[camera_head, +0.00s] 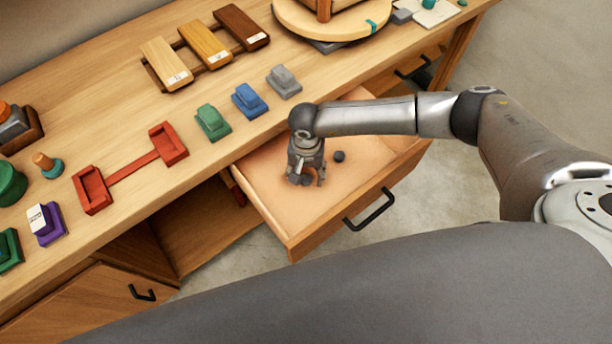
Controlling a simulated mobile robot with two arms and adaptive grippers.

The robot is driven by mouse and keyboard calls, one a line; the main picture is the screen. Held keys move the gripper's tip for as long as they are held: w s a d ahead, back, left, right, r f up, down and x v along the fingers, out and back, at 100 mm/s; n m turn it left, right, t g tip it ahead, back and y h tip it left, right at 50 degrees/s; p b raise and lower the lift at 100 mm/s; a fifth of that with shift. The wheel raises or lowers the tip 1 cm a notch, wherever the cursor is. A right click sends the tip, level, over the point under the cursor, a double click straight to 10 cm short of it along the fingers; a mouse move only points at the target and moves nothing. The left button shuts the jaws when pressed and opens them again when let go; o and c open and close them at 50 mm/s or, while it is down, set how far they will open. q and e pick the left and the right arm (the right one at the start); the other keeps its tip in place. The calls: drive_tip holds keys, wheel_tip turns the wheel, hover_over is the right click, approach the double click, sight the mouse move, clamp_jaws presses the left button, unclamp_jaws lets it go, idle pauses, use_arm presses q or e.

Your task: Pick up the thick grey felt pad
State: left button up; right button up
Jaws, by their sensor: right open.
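A small dark grey round pad (339,156) lies in the open drawer, just right of my right gripper. It looks like the grey felt pad, but it is too small to tell its thickness. My right gripper (306,178) points down into the drawer with its fingers open. Small dark grey shapes show at its fingertips; I cannot tell whether they are another pad or finger parts. My left gripper is not in view.
The open drawer (280,208) has a black handle (370,208) and a mostly bare floor. On the bench above it stand green (212,121), blue (249,100) and grey (284,82) blocks and a red holder (131,168). A round wooden turntable (345,24) stands behind.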

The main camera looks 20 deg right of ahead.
sight(306, 178)
drive_tip(key=shift+f, duration=0.95)
drive_tip(key=c, duration=0.8)
drive_tip(key=shift+o, duration=0.2)
drive_tip(key=shift+w+r, duration=0.1)
wheel_tip(306, 178, up, 10)
drive_tip(key=b, duration=0.1)
